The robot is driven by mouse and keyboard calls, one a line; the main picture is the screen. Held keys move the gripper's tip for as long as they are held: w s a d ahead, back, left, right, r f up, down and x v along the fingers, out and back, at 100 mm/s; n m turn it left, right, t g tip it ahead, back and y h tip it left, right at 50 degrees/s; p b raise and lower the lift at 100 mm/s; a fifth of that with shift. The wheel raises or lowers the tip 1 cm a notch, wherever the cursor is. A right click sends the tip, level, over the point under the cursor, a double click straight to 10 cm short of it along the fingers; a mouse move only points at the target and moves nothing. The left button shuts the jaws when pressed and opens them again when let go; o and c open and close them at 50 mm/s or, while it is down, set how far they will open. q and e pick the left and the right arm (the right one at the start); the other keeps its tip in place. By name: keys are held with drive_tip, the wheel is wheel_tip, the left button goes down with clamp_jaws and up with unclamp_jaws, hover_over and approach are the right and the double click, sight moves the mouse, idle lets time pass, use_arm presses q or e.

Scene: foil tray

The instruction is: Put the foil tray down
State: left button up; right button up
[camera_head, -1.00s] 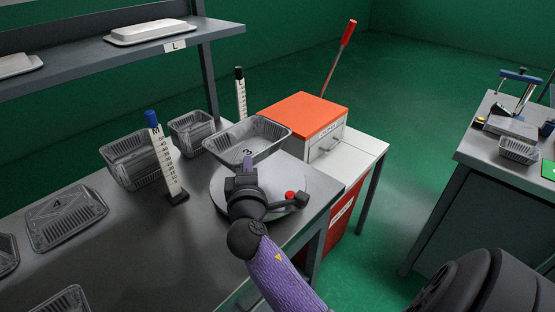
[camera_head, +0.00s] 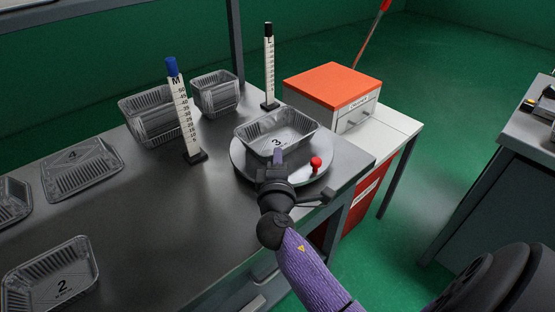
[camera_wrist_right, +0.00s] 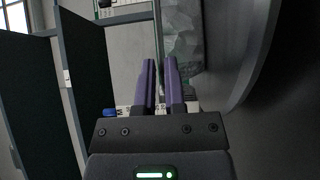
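The foil tray marked 3 (camera_head: 298,133) is level over the round grey turntable plate (camera_head: 240,165) with a red knob (camera_head: 316,163). I cannot tell for certain whether its base touches the plate. My right gripper (camera_head: 278,156) is at the tray's near side, its purple fingers closed to a narrow gap at the near wall. In the right wrist view the fingers (camera_wrist_right: 161,75) stand on either side of a thin edge of the tray (camera_wrist_right: 186,40). They seem to pinch the rim. My left gripper is not in view.
Trays marked 4 (camera_head: 82,168) and 2 (camera_head: 52,275) lie on the dark bench (camera_head: 150,225). Deep foil trays (camera_head: 150,118) stand behind. Upright scales M (camera_head: 183,110) and L (camera_head: 269,65) stand left of and behind the plate. An orange-topped box (camera_head: 333,87) is at right.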

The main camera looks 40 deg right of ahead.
drive_tip(key=shift+o, duration=1.2)
drive_tip(key=shift+r, duration=0.25)
drive_tip(key=v, duration=1.2)
drive_tip(key=shift+f, duration=0.15)
